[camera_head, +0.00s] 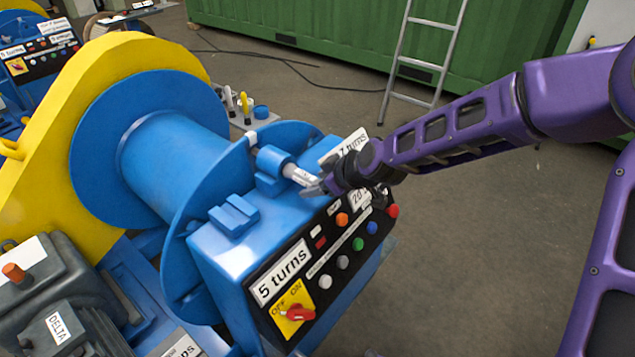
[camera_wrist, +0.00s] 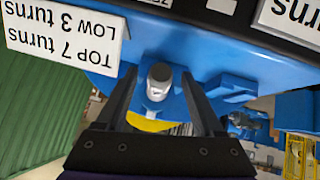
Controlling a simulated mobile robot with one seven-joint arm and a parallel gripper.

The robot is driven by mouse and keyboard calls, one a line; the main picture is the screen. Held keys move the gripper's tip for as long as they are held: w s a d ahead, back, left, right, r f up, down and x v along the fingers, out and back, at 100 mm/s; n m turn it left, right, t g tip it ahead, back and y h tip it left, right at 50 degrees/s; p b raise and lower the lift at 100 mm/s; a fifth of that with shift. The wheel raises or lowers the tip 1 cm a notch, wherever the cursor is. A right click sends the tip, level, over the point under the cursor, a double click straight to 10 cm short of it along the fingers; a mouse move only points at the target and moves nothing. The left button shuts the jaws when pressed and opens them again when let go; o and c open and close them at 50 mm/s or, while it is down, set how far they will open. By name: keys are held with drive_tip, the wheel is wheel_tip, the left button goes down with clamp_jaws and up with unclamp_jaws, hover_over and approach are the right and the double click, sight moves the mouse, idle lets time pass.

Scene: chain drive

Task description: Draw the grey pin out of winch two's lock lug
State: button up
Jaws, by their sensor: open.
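The grey pin (camera_head: 299,174) sticks out of the blue lock lug (camera_head: 270,168) on top of the blue winch housing in the head view. Its round end (camera_wrist: 159,76) shows in the wrist view, pointing toward the camera, with the blue lug (camera_wrist: 151,104) around it. My gripper (camera_head: 316,187) is at the pin's outer end. In the wrist view my gripper (camera_wrist: 159,84) is open, with one dark finger on each side of the pin and a visible gap to both. How deep the pin sits in the lug is hidden.
Below the lug is a control panel (camera_head: 325,262) with coloured buttons, a red rotary switch (camera_head: 300,314) and a "5 turns" label. The blue drum (camera_head: 175,155) and yellow frame (camera_head: 35,185) stand left. A ladder (camera_head: 425,50) leans at a green container (camera_head: 300,25). Open floor (camera_head: 480,250) lies right.

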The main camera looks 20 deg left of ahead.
clamp_jaws()
idle(1.3)
